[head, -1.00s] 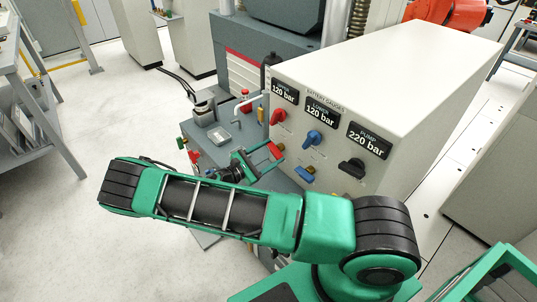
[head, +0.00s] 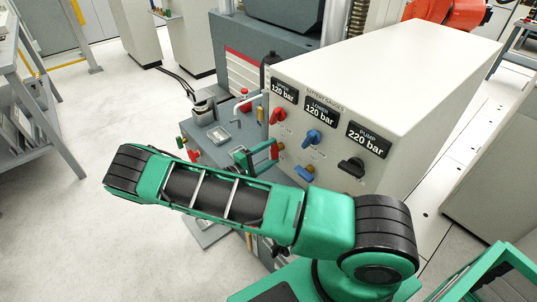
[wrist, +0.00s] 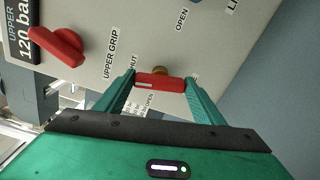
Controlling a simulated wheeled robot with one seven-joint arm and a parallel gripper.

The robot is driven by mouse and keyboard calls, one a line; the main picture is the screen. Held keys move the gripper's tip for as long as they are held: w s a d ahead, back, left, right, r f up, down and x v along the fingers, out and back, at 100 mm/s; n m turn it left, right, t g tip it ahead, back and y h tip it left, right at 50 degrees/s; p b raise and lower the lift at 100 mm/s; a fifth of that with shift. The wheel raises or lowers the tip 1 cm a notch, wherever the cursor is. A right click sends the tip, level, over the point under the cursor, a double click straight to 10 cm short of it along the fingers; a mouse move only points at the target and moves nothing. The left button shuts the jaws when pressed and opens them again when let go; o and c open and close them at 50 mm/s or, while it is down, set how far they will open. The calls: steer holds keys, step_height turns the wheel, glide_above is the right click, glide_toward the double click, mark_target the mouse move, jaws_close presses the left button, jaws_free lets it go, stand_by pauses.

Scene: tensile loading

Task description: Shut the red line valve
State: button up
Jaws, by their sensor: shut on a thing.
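The red line valve has a small red lever handle (wrist: 160,82) on a brass stem, low on the front of the white gauge cabinet. My gripper (wrist: 160,90) has its green fingers closed on both ends of this handle in the wrist view. The handle lies crosswise between the fingers, and the brass stem shows behind it. Labels beside it are partly covered by the fingers. In the head view my gripper (head: 262,159) is at the cabinet front, with the red handle (head: 274,151) at its tip.
An upper red knob (head: 279,115), a blue knob (head: 312,137), a black knob (head: 351,166) and a blue lever (head: 304,173) are on the same cabinet front (head: 330,180). A grey bench (head: 205,150) with small items stands to the left.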

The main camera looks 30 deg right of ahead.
steer(key=shift+f+m, duration=0.15)
steer(key=shift+m, duration=0.95)
steer(key=o, duration=1.1)
steer(key=shift+c, duration=0.2)
steer(key=s+a, duration=0.2)
steer(key=a, duration=0.8)
steer(key=shift+a, duration=0.3)
